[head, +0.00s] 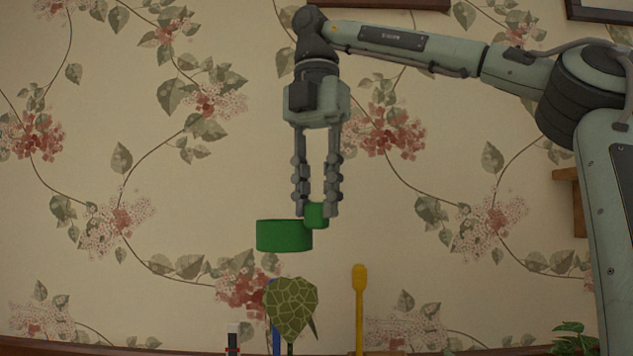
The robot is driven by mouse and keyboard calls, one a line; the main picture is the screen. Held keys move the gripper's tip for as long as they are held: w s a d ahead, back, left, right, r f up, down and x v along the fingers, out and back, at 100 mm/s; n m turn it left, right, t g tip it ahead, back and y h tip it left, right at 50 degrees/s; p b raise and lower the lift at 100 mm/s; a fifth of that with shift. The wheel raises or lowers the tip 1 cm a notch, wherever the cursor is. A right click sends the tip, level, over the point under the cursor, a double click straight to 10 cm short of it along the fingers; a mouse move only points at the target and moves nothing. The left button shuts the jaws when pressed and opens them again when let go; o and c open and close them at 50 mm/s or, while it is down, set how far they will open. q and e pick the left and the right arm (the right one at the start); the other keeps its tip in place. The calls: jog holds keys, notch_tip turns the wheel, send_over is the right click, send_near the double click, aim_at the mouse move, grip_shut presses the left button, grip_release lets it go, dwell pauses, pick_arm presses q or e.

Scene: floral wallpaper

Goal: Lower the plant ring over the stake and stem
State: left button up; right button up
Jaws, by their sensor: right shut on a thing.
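The green plant ring (284,236) hangs in the air, held by its small green tab (317,215). My right gripper (317,209) points down and is shut on that tab. The ring extends to the left of the fingers. Below it is a broad patterned green leaf (291,308) on a thin dark stem (290,349). A blue stake (275,336) stands just left of the stem, partly hidden by the leaf. The ring is above the leaf and apart from it. The lower ends of stake and stem are out of view. My left gripper is not in view.
A yellow upright tool (359,310) stands right of the leaf. A white, black and red item (233,339) stands to its left. A leafy plant (574,340) is at the lower right. A wooden shelf (570,175) is on the wall near my right arm.

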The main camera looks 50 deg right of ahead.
aim_at(316, 229)
jog(key=shift+f, duration=2.95)
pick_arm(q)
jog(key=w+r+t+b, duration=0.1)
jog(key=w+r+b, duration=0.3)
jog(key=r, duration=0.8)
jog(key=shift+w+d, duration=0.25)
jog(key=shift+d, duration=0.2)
pick_arm(e)
notch_tip(316, 229, down, 13)
jog(key=shift+w+d+f, duration=0.15)
jog(key=shift+w+d, duration=0.2)
